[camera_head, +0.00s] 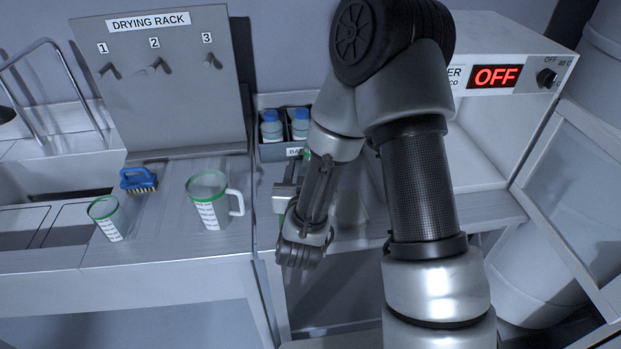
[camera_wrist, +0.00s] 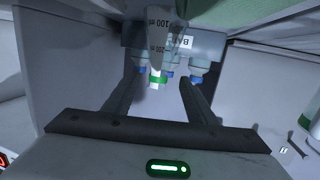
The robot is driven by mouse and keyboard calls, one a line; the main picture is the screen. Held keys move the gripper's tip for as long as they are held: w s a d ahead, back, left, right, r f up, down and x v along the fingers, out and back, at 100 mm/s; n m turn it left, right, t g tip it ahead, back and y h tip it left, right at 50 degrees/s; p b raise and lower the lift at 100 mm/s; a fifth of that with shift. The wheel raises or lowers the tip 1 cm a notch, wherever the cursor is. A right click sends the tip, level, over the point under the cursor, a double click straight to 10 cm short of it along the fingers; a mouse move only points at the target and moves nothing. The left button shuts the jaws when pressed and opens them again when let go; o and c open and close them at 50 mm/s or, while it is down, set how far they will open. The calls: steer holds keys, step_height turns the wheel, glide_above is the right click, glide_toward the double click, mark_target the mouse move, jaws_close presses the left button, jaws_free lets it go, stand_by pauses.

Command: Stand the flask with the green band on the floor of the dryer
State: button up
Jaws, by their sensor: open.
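The flask with the green band (camera_wrist: 157,80) shows upside down in the wrist view, where its clear body carries 100 and 200 marks. Its green-banded neck appears between the finger lines of my gripper (camera_wrist: 161,86). The fingers are open, with a gap on each side of the neck. In the head view, only a bit of green on the flask (camera_head: 307,154) shows beside my arm, in front of the bottle crate; the rest is hidden. My gripper (camera_head: 291,178) is low over the bench there. The dryer (camera_head: 515,112) stands to the right, its display reading OFF and its front open, partly behind my arm.
The grey crate (camera_head: 275,151) holds blue-capped bottles behind the flask. Two green-rimmed jugs (camera_head: 208,200) (camera_head: 105,218) and a blue brush (camera_head: 138,180) stand left on the sink bench. The drying rack (camera_head: 165,90) rises behind them, its pegs empty.

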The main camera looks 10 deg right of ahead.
steer(key=shift+p+x, duration=0.4)
steer(key=shift+x, duration=2.75)
steer(key=shift+d+f, duration=0.1)
steer(key=shift+d, duration=0.05)
steer(key=shift+c, duration=0.4)
jaws_close()
